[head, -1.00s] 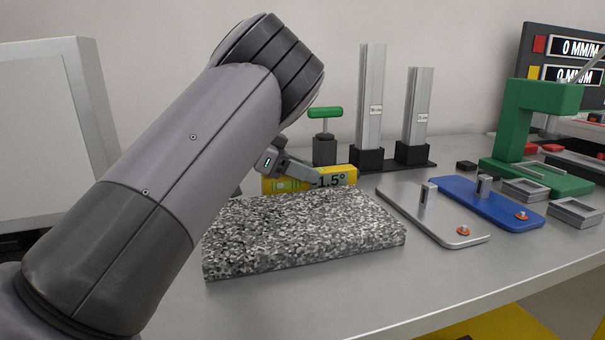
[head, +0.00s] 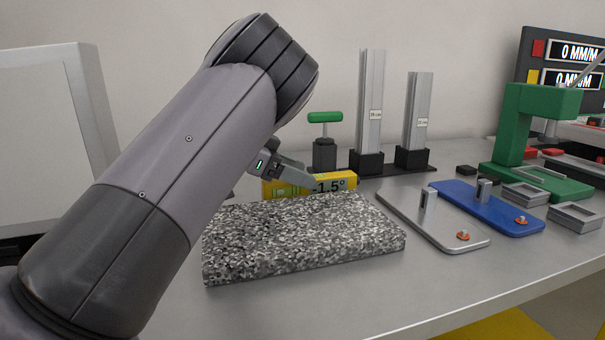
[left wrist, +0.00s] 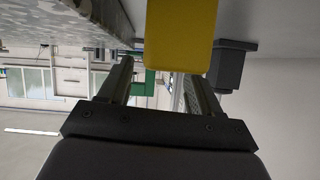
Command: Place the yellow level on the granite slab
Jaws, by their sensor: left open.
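In the left wrist view, the level's yellow end (left wrist: 180,35) shows large near the two spread fingers (left wrist: 160,72). I cannot tell whether it is between them. My right gripper is not in view.
A green-handled tool (head: 324,140) stands close behind the level, beside two upright metal bars (head: 369,105) in black bases. A grey plate (head: 440,222) and a blue plate (head: 500,212) lie right of the slab. A green stand (head: 515,140) is further right.

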